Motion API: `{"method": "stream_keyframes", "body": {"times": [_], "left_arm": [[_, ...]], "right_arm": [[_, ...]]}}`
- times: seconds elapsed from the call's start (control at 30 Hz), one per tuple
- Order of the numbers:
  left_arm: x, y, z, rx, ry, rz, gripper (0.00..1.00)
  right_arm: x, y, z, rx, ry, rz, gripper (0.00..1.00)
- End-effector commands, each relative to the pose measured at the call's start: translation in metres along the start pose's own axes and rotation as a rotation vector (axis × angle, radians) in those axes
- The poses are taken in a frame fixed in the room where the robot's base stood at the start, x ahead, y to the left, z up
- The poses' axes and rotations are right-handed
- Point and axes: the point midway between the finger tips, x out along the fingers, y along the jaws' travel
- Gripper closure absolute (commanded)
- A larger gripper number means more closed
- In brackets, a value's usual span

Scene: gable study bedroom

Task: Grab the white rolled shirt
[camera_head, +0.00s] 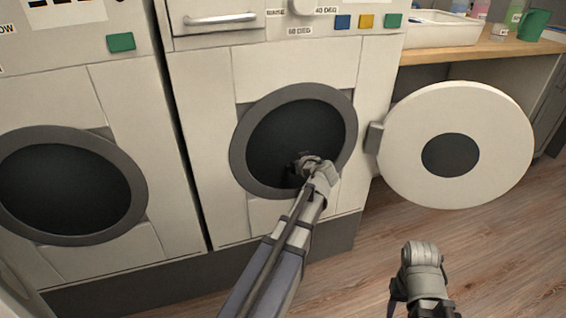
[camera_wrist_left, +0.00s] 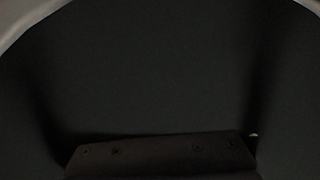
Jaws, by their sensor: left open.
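No white rolled shirt can be made out in either view. My left arm reaches into the round opening of the middle washing machine (camera_head: 295,62). My left gripper (camera_head: 302,164) is at the dark drum opening (camera_head: 292,128), low and right of its middle. It is open, and nothing shows between its fingers. In the left wrist view the dark drum interior (camera_wrist_left: 160,75) fills the picture, with a dark part of my gripper along the bottom. A tiny pale speck (camera_wrist_left: 253,134) shows at the lower right; I cannot tell what it is. Part of my right arm shows at the lower right of the head view.
The machine's round white door (camera_head: 487,112) stands open to the right. A second washing machine (camera_head: 70,98) with a dark round front is on the left. A wooden counter (camera_head: 475,50) holds a white tub (camera_head: 436,30) and a green cup (camera_head: 533,24). Wood floor (camera_head: 500,250) is clear at lower right.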

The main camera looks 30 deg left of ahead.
Motion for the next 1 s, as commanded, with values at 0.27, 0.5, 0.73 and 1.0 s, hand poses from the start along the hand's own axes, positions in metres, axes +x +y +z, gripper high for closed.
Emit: {"method": "stream_keyframes", "body": {"times": [0.27,0.5,0.73,1.0], "left_arm": [[0.031,-0.004,-0.001,-0.001,-0.001,-0.003,0.0],[0.052,-0.005,-0.002,0.0,0.0,-0.001,0.0],[0.051,-0.005,-0.003,0.0,0.0,0.0,0.09],[0.051,-0.005,-0.003,0.0,-0.001,0.0,0.39]], "right_arm": [[0.011,-0.001,-0.001,0.002,0.0,0.0,0.5],[0.018,-0.002,-0.001,0.005,0.0,0.0,0.5],[0.017,-0.002,-0.001,0.005,0.0,0.0,0.5],[0.017,-0.002,-0.001,0.004,0.0,0.0,0.5]]}}
